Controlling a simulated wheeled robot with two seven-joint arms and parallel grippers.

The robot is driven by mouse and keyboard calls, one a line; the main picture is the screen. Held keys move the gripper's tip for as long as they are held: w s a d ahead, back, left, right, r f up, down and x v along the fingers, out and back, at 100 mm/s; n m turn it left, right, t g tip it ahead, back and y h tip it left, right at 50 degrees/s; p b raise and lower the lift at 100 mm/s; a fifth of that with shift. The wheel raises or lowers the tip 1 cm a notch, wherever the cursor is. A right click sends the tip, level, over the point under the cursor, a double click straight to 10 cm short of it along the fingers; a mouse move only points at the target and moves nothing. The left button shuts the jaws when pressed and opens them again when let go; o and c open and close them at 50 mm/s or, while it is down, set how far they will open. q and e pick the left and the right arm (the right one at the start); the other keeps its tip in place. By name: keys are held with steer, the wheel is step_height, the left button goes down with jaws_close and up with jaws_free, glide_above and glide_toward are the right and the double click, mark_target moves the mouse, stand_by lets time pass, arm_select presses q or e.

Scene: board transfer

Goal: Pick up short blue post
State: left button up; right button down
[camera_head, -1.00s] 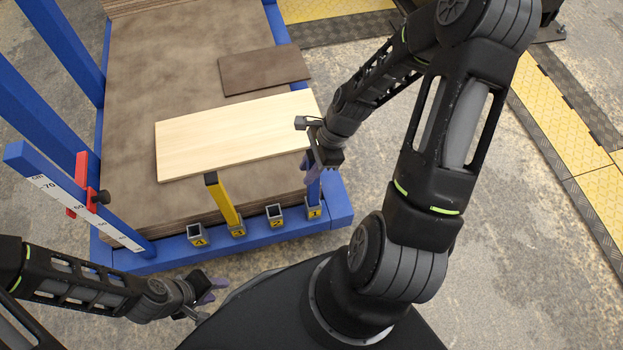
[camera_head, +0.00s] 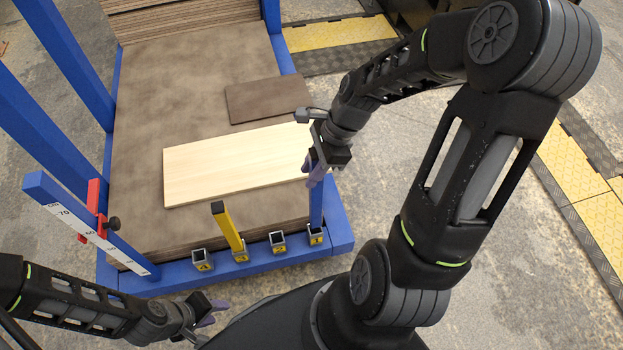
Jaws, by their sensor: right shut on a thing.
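The short blue post (camera_head: 316,207) stands upright at the socket labelled 1 (camera_head: 316,237) on the blue frame's front edge. I cannot tell whether its lower end is inside the socket or just above it. My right gripper (camera_head: 314,176) is shut on the upper part of the post, and its fingers and wrist hide the post's top. My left gripper (camera_head: 211,313) is empty and low at the front, left of the post and clear of the frame. Its fingers look apart.
A yellow post (camera_head: 227,228) leans in socket 3. Sockets 4 (camera_head: 202,260) and 2 (camera_head: 278,242) are empty. A pale board (camera_head: 230,165) and a dark board (camera_head: 267,98) lie on the brown stack (camera_head: 150,110). A blue ruler bar with a red slider (camera_head: 93,209) stands left.

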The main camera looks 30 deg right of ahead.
mark_target(311, 159)
steer(key=shift+r+p, duration=0.4)
steer(key=shift+r, duration=1.95)
